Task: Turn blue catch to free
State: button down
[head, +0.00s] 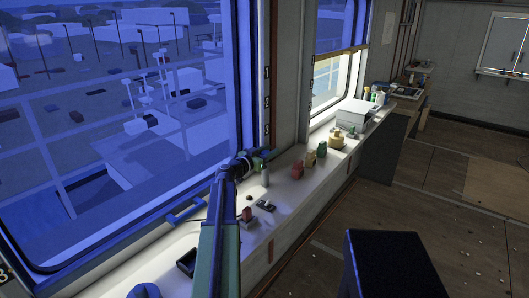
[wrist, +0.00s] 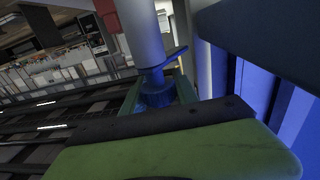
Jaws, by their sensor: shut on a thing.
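My gripper (head: 262,157) is at the end of my arm, close to the lower right corner of the big blue-framed window. In the wrist view its green jaw (wrist: 175,150) fills the lower part. A small blue piece, which looks like the blue catch (wrist: 156,92), sits between the jaws, and the gripper is shut on it. A flat blue-grey lever sticks out above it to the right. A pale cylinder (wrist: 145,35) stands just above the piece. The catch's exact angle is partly hidden by the jaws. In the head view my gripper covers the catch.
A white sill (head: 235,235) runs under the windows. Open floor lies right; a dark box (head: 392,262) stands in front.

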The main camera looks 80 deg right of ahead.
jog(key=shift+w+d+r, duration=0.1)
jog(key=shift+d, duration=0.05)
jog(key=c, duration=1.4)
grip_release()
jog(key=o, duration=0.5)
jog(key=shift+s, duration=0.2)
jog(key=shift+c, duration=0.2)
jog(key=v, duration=1.7)
jog(key=shift+w, duration=0.2)
